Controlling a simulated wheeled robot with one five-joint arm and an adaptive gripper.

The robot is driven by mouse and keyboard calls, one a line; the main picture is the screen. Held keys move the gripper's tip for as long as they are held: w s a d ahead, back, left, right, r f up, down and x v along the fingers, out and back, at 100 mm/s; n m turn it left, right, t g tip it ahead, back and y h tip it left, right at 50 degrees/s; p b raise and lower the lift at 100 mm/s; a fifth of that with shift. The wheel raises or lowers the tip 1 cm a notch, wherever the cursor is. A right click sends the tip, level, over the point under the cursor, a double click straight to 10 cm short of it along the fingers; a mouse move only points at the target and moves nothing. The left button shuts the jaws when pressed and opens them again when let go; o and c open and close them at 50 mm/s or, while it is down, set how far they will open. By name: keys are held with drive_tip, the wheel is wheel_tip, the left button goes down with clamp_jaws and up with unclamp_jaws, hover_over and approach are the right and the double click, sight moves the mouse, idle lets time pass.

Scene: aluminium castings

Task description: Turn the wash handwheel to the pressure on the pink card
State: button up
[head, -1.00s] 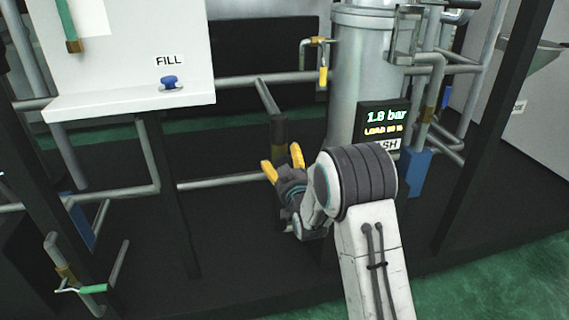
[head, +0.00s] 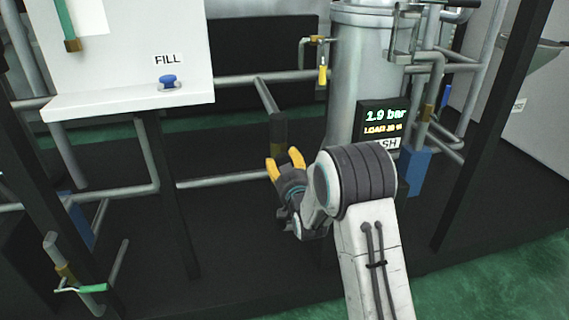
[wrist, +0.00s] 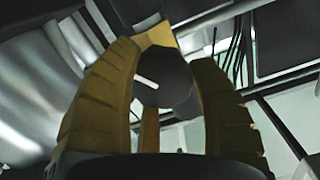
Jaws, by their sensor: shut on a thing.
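My gripper (head: 284,162) has its yellow fingers raised in front of a dark fitting (head: 278,128) at the end of a grey pipe. In the wrist view my gripper (wrist: 166,72) is shut on a dark grey rounded piece, which I take to be the wash handwheel (wrist: 166,88); a brass-coloured stem shows below it. The black display (head: 383,118) on the silver column reads 1.9 bar, with a partly hidden label below ending in "SH". I see no pink card.
A white panel with a shelf (head: 130,103) and blue FILL knob (head: 168,81) stands left. A green-handled valve (head: 92,288) is low left. Dark posts and grey pipes surround the arm.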

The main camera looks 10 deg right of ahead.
drive_tip(key=shift+w+r, duration=0.1)
drive_tip(key=shift+r, duration=0.4)
drive_tip(key=o, duration=0.8)
drive_tip(key=shift+a, duration=0.1)
drive_tip(key=o, duration=0.3)
drive_tip(key=shift+o, duration=0.2)
drive_tip(key=shift+f, duration=0.15)
drive_tip(key=shift+s+f, duration=0.1)
drive_tip(key=shift+s, duration=0.1)
drive_tip(key=s, duration=1.1)
drive_tip(key=shift+s, duration=0.4)
